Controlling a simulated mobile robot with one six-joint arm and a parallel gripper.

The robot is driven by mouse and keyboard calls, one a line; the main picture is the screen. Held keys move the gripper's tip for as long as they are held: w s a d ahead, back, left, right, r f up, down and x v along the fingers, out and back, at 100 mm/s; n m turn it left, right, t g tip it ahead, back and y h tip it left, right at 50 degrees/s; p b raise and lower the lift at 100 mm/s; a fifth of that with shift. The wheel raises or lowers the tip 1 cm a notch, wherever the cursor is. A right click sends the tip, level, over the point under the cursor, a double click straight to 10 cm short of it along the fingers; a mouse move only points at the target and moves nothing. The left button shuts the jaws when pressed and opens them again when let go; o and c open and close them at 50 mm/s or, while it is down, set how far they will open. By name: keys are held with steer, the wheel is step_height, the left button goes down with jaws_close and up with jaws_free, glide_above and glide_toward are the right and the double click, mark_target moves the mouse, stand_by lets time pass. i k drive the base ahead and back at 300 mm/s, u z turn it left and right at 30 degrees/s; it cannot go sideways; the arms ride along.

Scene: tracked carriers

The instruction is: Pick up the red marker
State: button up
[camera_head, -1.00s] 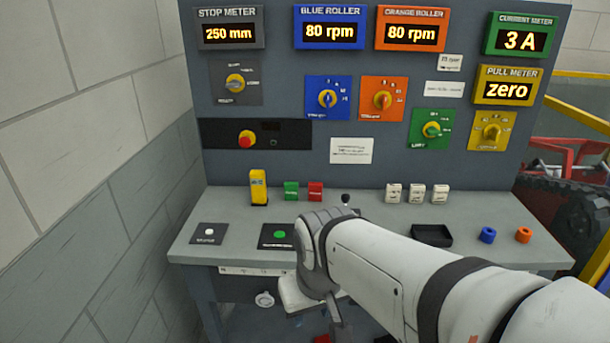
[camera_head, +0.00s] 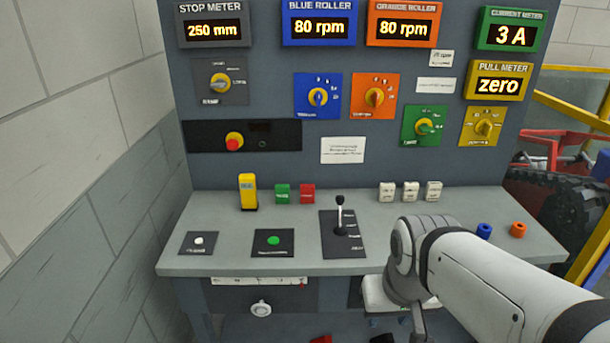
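A small red block (camera_head: 307,193), which may be the red marker, stands toward the back of the grey desk, right beside a similar green block (camera_head: 282,193). Small red shapes (camera_head: 320,340) also show at the bottom edge, below the desk, too cut off to identify. My gripper (camera_head: 415,320) hangs in front of the desk's front edge, below the desk top, to the right of and nearer than the red block. It is mostly hidden by my wrist and the picture's lower edge, so its fingers cannot be made out.
A black lever (camera_head: 340,215) stands upright mid-desk. A yellow block (camera_head: 248,191) is left of the green one; several white blocks (camera_head: 410,191) stand to the right. Blue (camera_head: 484,230) and orange (camera_head: 518,229) rings lie at right. The upright panel (camera_head: 270,90) closes the back.

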mark_target(307, 191)
steer(key=u, duration=0.05)
steer(key=i, duration=1)
steer(key=z, duration=0.05)
